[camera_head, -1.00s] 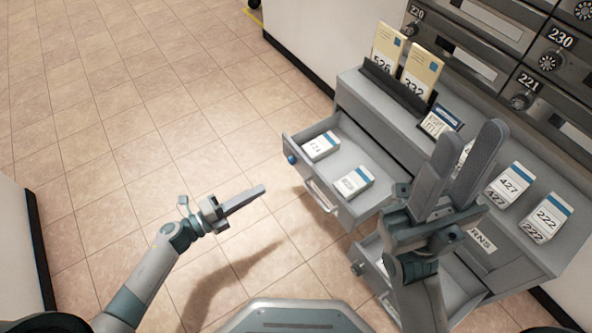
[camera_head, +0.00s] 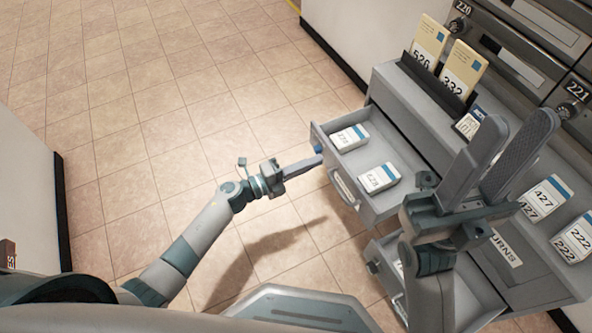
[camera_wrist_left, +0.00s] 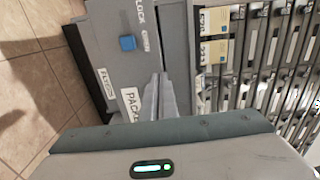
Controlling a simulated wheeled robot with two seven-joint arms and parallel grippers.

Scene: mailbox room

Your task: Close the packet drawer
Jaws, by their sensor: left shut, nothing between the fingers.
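The packet drawer (camera_head: 386,205) is the upper grey drawer, pulled out of the cabinet with two white packets, (camera_head: 350,138) and (camera_head: 379,178), lying inside. Its front carries a handle (camera_head: 344,187) and a blue knob (camera_head: 317,149); in the left wrist view the blue knob (camera_wrist_left: 127,43) sits above a label starting "PACK" (camera_wrist_left: 131,105). My left gripper (camera_head: 318,161) is shut and empty, its tips at or close to the drawer front near the knob; contact cannot be told. My right gripper (camera_head: 512,140) is open and empty, in front of the cabinet.
A lower drawer (camera_head: 377,262) also stands out from the cabinet. The cabinet top (camera_head: 395,85) holds upright envelopes (camera_head: 428,42) and several numbered packets (camera_head: 545,198). Dark mailboxes line the wall behind. The tiled floor (camera_head: 150,110) to the left is clear.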

